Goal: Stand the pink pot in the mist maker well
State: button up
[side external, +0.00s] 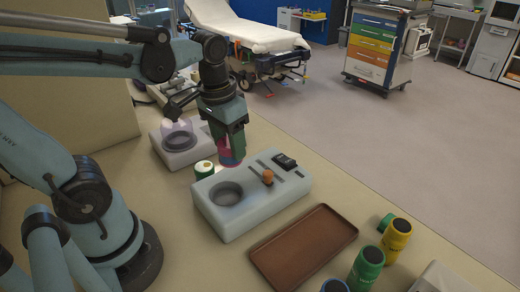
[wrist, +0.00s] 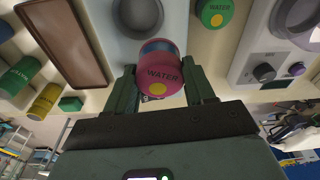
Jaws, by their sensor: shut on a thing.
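My gripper (side external: 231,147) is shut on the pink pot (side external: 229,158), between the two devices and close to the rear edge of the pale blue one. In the wrist view, the pot (wrist: 160,74) sits between the fingers, with a WATER label, a blue band and a yellow dot. It looks roughly upright. A pale blue device (side external: 245,219) has a round grey well (side external: 227,195), which looks empty. A white device (side external: 180,157) behind left has another round well (side external: 178,141) with faint haze above it. I cannot tell for certain which is the mist maker.
A green-and-white pot (side external: 204,171) stands between the devices. An orange knob (side external: 268,177) rises from the pale blue device. An empty brown tray (side external: 305,246) lies in front. Yellow (side external: 396,240) and green (side external: 365,270) bottles stand at the right front.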

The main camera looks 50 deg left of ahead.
jog(key=shift+m, duration=0.6)
jog(key=shift+s+d+f, duration=0.45)
jog(key=shift+s+f, duration=0.1)
jog(key=shift+f, duration=0.5)
jog(key=shift+s+d+f, duration=0.45)
jog(key=shift+s+f, duration=0.15)
jog(key=shift+f, duration=0.45)
jog(key=shift+s+d+f, duration=0.45)
jog(key=shift+s+f, duration=0.1)
jog(key=shift+f, duration=0.5)
jog(key=shift+f, duration=0.65)
jog(key=o, duration=0.8)
jog(key=shift+c, duration=0.2)
jog(key=shift+r, duration=0.1)
notch_tip(320, 180, up, 11)
jog(key=s, duration=0.1)
jog(key=shift+s, duration=0.15)
